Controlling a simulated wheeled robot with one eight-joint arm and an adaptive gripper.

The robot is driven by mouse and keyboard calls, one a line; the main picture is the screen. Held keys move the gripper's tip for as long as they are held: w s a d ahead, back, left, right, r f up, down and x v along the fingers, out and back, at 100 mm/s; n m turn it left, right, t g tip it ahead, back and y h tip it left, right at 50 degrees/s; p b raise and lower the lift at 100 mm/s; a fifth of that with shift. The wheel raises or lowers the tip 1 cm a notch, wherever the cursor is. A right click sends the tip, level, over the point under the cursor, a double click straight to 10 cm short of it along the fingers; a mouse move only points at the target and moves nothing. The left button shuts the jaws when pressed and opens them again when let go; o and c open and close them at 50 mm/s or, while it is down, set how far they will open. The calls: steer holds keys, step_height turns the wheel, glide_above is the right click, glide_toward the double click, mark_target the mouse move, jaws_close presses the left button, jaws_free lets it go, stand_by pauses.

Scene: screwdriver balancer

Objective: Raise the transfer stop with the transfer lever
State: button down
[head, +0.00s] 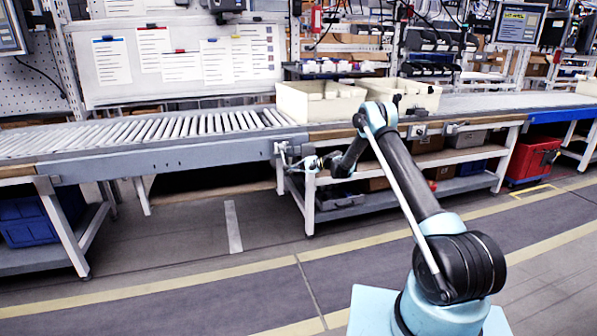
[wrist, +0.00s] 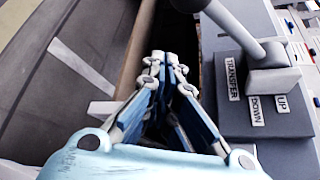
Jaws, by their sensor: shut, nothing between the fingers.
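The transfer lever (wrist: 236,32) shows in the wrist view as a grey rod on a pivot block. Its dark base plate (wrist: 224,122) carries the labels TRANSFER, DOWN and UP. The rod slants from the block to the upper left and ends in a dark knob at the top edge. My gripper (wrist: 166,64) is shut and empty, left of the base plate and below the knob in the picture. I see no contact with the lever. In the head view my gripper (head: 295,163) is at the conveyor's front side, small and partly unclear. I cannot make out the transfer stop.
A roller conveyor (head: 150,133) runs along the back left. Cream bins (head: 318,104) stand on the bench right of it. Shelves with boxes lie under the bench. A red bin (head: 532,160) stands at the right. The floor in front is clear.

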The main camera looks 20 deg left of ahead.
steer(key=shift+s+d+r, duration=0.35)
steer(key=shift+s+r, duration=0.2)
steer(key=shift+s, duration=0.25)
steer(key=shift+s+d+r, duration=0.35)
steer(key=shift+s+r, duration=0.15)
steer(key=shift+s, duration=0.25)
